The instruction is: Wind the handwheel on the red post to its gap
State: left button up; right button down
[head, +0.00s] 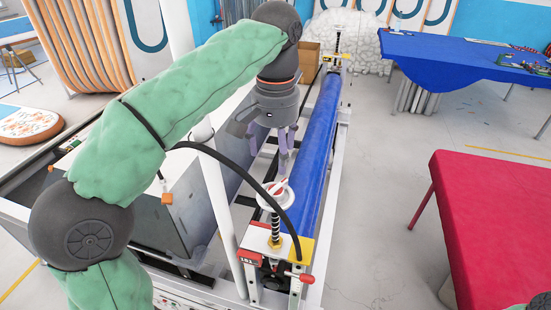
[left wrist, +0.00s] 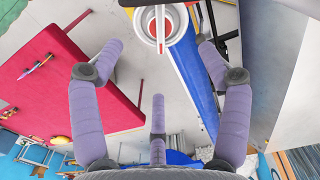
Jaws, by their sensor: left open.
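The handwheel (head: 264,202) is a pale ring with a red centre, on top of a dark threaded post (head: 274,229) at the near end of the long blue roller (head: 317,130). A red block marked 101 (head: 246,257) sits at the post's foot. My left gripper (head: 282,165) is open and points down, a little above and beyond the handwheel, with nothing between its fingers. In the left wrist view, the handwheel (left wrist: 143,24) is at the top centre, beyond the spread fingers (left wrist: 158,72). I cannot make out the gap under the wheel.
A black hose (head: 257,185) arches beside the handwheel, and a white upright pole (head: 216,190) stands to its left. A red lever (head: 300,277) sticks out below. A red table (head: 490,215) is at the right and a blue table (head: 450,62) behind. The floor between is clear.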

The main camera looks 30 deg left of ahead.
aim_at(276, 187)
pick_arm(q)
notch_tip(276, 187, down, 10)
jog(key=m+b, duration=0.3)
jog(key=m, duration=0.2)
jog(key=shift+b, duration=0.35)
jog(key=shift+c, duration=0.3)
jog(key=c, duration=1.1)
jog(key=shift+n+p, duration=0.35)
jog(key=shift+n, duration=0.15)
